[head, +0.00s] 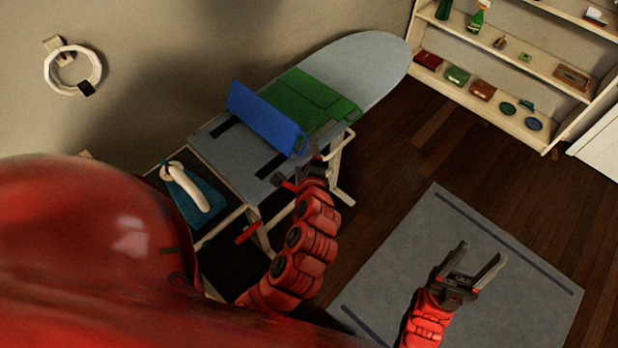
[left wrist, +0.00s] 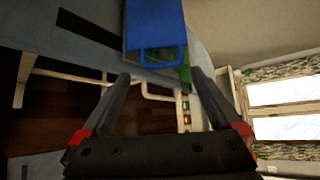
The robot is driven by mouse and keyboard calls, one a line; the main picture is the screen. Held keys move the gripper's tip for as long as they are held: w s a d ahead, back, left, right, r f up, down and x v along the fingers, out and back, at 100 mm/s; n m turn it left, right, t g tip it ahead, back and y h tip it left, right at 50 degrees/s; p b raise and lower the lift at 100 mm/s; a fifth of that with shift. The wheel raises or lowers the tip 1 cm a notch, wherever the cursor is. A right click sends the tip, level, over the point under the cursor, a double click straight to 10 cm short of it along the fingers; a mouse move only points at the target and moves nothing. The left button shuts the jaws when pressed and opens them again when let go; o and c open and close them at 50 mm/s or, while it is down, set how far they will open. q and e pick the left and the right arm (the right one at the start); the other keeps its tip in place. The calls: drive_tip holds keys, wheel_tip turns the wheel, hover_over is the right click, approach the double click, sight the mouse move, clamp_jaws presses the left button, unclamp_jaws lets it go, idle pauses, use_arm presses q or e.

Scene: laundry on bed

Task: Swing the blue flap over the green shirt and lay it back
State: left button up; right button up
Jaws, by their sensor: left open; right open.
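The blue flap (head: 262,118) stands tilted up along the near-left edge of the green shirt (head: 315,98), on the grey ironing board. A blue loop handle (head: 300,144) sticks out at the flap's right end. My left gripper (head: 312,162) is open, just short of this handle. In the left wrist view the flap (left wrist: 155,25) and its handle (left wrist: 160,57) are beyond the open fingers (left wrist: 162,85), with nothing between them. A bit of the green shirt (left wrist: 186,74) shows beside the flap. My right gripper (head: 474,264) is open and empty over the grey rug.
The ironing board (head: 372,62) has bare surface at its far end. An iron (head: 186,188) rests on a blue-green pad left of my left arm. A shelf (head: 510,80) with small items stands at the back right. A grey rug (head: 470,235) covers the floor.

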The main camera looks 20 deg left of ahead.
use_arm(q)
drive_tip(key=p+v, duration=0.4)
drive_tip(key=v, duration=0.4)
drive_tip(key=shift+p, duration=0.4)
